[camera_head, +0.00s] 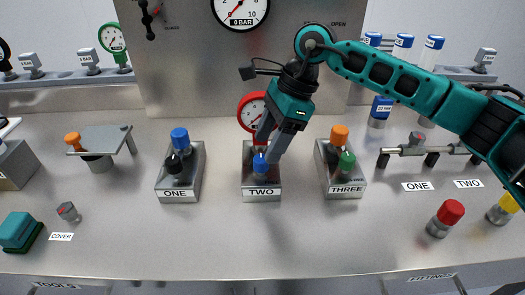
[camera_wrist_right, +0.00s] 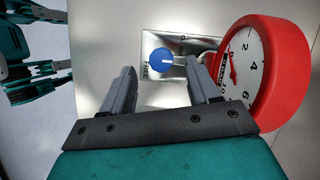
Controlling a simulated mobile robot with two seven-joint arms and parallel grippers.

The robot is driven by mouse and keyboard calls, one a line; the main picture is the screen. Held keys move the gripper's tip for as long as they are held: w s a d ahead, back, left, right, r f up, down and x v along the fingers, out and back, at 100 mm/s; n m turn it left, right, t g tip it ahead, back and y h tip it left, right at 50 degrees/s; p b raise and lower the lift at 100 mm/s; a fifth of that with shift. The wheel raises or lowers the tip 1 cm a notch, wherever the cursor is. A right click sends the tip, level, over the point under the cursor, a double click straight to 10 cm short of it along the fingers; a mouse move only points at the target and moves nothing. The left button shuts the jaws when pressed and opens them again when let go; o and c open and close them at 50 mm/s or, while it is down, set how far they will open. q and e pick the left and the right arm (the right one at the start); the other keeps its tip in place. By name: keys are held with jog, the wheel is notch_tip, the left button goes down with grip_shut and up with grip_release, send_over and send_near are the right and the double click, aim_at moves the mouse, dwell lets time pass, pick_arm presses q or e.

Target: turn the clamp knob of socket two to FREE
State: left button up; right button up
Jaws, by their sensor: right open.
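Socket two is the middle grey block (camera_head: 247,187), labelled TWO, with a blue clamp knob (camera_head: 260,163) at its front. Part of my left arm and gripper (camera_wrist_right: 35,65) shows at the left edge there.
A red gauge (camera_head: 252,107) stands at the back of socket two, close beside a right finger in the wrist view (camera_wrist_right: 270,70). Socket one (camera_head: 190,186) and socket three (camera_head: 345,182) flank it, with knobs. Clear bench lies in front.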

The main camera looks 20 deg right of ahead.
aim_at(261, 158)
pick_arm(q)
jog(key=shift+w+r, duration=0.15)
jog(key=shift+r, duration=0.1)
pick_arm(e)
jog(key=shift+x, duration=2)
pick_arm(q)
jog(key=shift+w+r, duration=0.1)
jog(key=shift+w, duration=0.05)
pick_arm(e)
jog(key=shift+c, duration=0.2)
jog(key=shift+c, duration=0.9)
jog(key=c, duration=0.8)
